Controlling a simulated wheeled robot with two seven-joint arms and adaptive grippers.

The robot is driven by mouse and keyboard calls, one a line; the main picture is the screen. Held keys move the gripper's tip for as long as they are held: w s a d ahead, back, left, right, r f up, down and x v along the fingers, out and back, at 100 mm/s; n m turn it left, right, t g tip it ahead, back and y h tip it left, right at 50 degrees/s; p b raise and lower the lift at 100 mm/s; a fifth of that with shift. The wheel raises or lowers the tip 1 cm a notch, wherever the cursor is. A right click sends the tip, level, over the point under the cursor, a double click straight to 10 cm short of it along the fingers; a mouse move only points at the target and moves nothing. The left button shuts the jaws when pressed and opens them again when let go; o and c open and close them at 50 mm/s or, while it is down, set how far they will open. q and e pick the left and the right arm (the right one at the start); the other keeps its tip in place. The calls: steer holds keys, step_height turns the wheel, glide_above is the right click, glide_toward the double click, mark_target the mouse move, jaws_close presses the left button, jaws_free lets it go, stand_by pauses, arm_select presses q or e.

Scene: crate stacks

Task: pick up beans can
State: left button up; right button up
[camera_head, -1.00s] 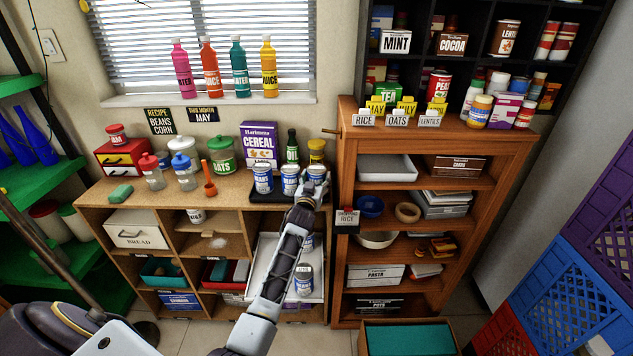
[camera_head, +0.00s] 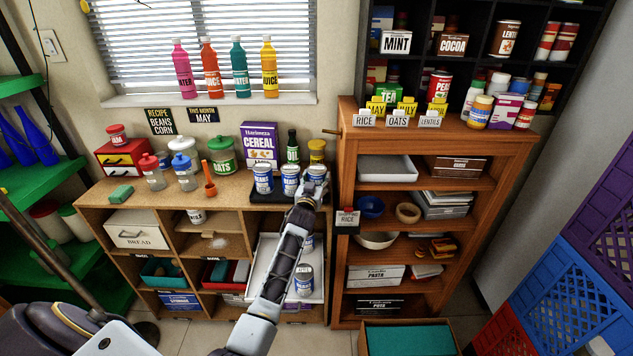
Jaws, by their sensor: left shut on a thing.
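Three white-and-blue cans stand in a row on a black tray (camera_head: 262,198) on the light wood counter: a left can (camera_head: 263,180), a middle can (camera_head: 289,181) and a right can (camera_head: 318,172). Their labels seem to read BEANS, but the print is small. My left gripper (camera_head: 312,187) reaches up from below and is shut on the right can, hiding most of its front. I cannot tell whether this can is clear of the tray. My right gripper is not in view.
A purple cereal box (camera_head: 259,145), a green bottle (camera_head: 292,148) and a yellow-lidded jar (camera_head: 316,151) stand close behind the cans. The brown shelf unit (camera_head: 345,150) rises just right. More cans, including one lower can (camera_head: 303,280), sit in the white bin below.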

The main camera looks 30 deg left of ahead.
arm_select(q)
steer(key=shift+r, duration=5.1)
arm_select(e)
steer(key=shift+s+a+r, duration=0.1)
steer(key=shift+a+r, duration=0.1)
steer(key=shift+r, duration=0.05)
arm_select(q)
steer(key=shift+s+d+f+p, duration=0.1)
steer(key=shift+p, duration=0.25)
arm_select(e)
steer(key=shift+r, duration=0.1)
